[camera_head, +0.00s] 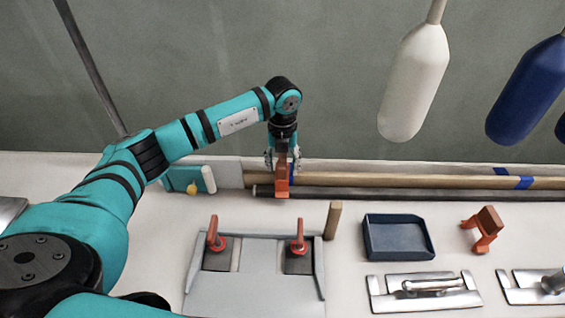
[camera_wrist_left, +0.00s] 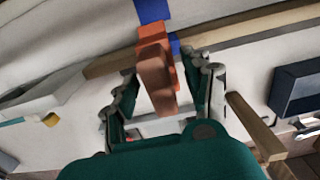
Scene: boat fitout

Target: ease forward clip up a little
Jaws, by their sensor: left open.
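An orange clip (camera_head: 282,185) sits at the wooden pole near the wall, in the middle of the head view. In the left wrist view the clip (camera_wrist_left: 156,75) has an orange body and a browner block towards the camera. My left gripper (camera_head: 282,158) is over the clip from above. In the wrist view its open fingers (camera_wrist_left: 162,100) stand on either side of the clip's block, with gaps visible. Whether a finger touches it is hard to tell. A second orange clip (camera_head: 484,229) stands on the bench at the right. My right gripper is not in view.
The wooden pole (camera_head: 400,180) with blue bands and a dark rod (camera_head: 400,193) run along the wall. A grey panel (camera_head: 258,280) with two red handles, a wooden peg (camera_head: 333,220), a dark tray (camera_head: 398,240) and metal trowel-like tools (camera_head: 425,290) lie in front. White and blue fenders hang above right.

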